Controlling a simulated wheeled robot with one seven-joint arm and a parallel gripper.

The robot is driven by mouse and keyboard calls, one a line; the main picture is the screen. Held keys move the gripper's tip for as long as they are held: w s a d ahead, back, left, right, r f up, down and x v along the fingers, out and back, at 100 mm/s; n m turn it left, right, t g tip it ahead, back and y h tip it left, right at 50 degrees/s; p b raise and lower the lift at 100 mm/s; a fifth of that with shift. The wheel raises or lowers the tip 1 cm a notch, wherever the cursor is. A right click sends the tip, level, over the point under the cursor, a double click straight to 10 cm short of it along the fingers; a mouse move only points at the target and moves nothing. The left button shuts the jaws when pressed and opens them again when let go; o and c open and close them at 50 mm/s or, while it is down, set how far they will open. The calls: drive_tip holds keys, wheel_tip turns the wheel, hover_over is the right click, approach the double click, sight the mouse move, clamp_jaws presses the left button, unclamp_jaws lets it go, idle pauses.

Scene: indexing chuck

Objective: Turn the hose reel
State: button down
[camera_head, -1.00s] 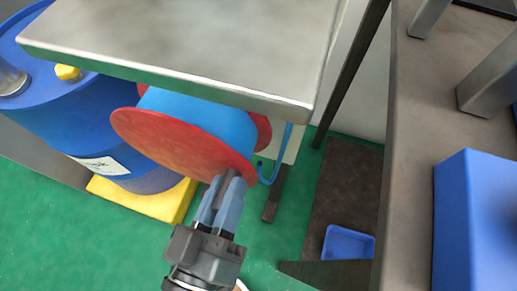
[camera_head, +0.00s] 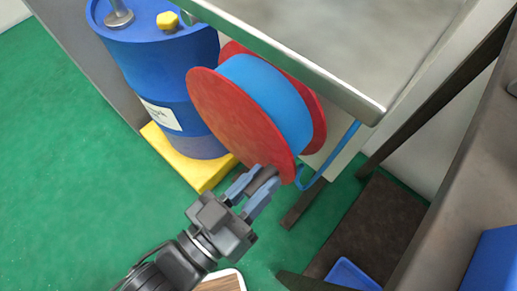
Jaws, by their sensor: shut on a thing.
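The hose reel (camera_head: 232,118) has red side discs with blue hose (camera_head: 267,95) wound between them. It hangs under the edge of a metal-topped table, and a loose end of hose (camera_head: 318,184) hangs at its right. My gripper (camera_head: 256,186) is at the lower rim of the near red disc. Its two blue-grey fingers are shut on a dark handle (camera_head: 262,178) at that disc. The fingers hide part of the handle.
A blue drum (camera_head: 165,75) stands on a yellow base (camera_head: 195,170) left of the reel. The metal tabletop (camera_head: 330,40) overhangs the reel. A dark table leg (camera_head: 300,205) stands close at the right. Green floor (camera_head: 60,150) is clear at the left. A blue tray (camera_head: 350,275) lies lower right.

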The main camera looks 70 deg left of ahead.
drive_tip(key=shift+f, duration=0.1)
drive_tip(key=c, duration=0.9)
unclamp_jaws()
drive_tip(key=shift+p+v, duration=0.45)
drive_tip(key=shift+v, duration=3.5)
